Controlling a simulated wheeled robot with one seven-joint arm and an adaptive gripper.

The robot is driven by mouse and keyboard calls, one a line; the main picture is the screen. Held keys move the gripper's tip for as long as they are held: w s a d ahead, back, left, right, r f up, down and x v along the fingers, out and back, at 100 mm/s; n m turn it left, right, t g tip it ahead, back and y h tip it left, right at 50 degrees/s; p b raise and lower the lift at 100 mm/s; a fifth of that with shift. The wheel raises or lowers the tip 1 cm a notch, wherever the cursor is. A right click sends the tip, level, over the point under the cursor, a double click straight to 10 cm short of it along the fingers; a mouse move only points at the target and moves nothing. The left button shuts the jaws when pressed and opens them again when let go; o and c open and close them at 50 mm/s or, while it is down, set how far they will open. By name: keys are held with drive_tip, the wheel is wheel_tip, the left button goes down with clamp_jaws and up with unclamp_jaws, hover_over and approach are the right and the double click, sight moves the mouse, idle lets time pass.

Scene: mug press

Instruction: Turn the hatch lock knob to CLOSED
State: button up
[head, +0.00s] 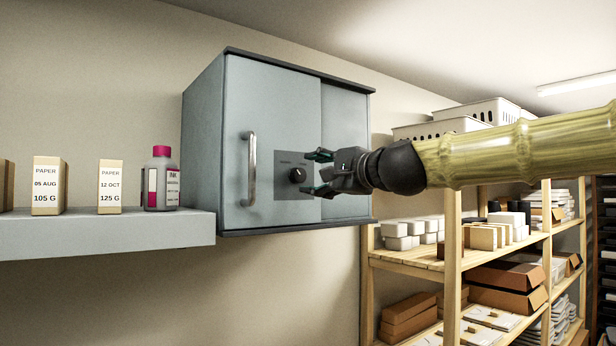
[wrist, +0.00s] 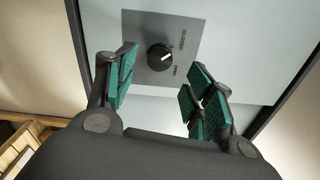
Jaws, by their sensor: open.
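The hatch lock knob (head: 297,175) is a small round black knob on a dark grey plate (head: 283,190) on the front of the grey-blue cabinet. In the wrist view the knob (wrist: 158,58) carries a short white mark toward its right side. The plate (wrist: 190,28) bears a CLOSED label and a second, smaller label; which one the mark lines up with is hard to tell. My gripper (head: 315,172) is open and empty, facing the knob. In the wrist view its green-padded fingers (wrist: 162,92) stand apart, with the knob beyond them, between their lines. No contact shows.
The cabinet (head: 200,150) has a vertical metal door handle (head: 252,168) left of the plate. A wall shelf (head: 110,232) at left holds paper boxes (head: 48,186) and a red-capped bottle (head: 161,180). Wooden racks (head: 452,250) with boxes stand at right, below my arm.

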drive_tip(key=v, duration=0.7)
idle(0.4)
drive_tip(key=shift+f, duration=0.1)
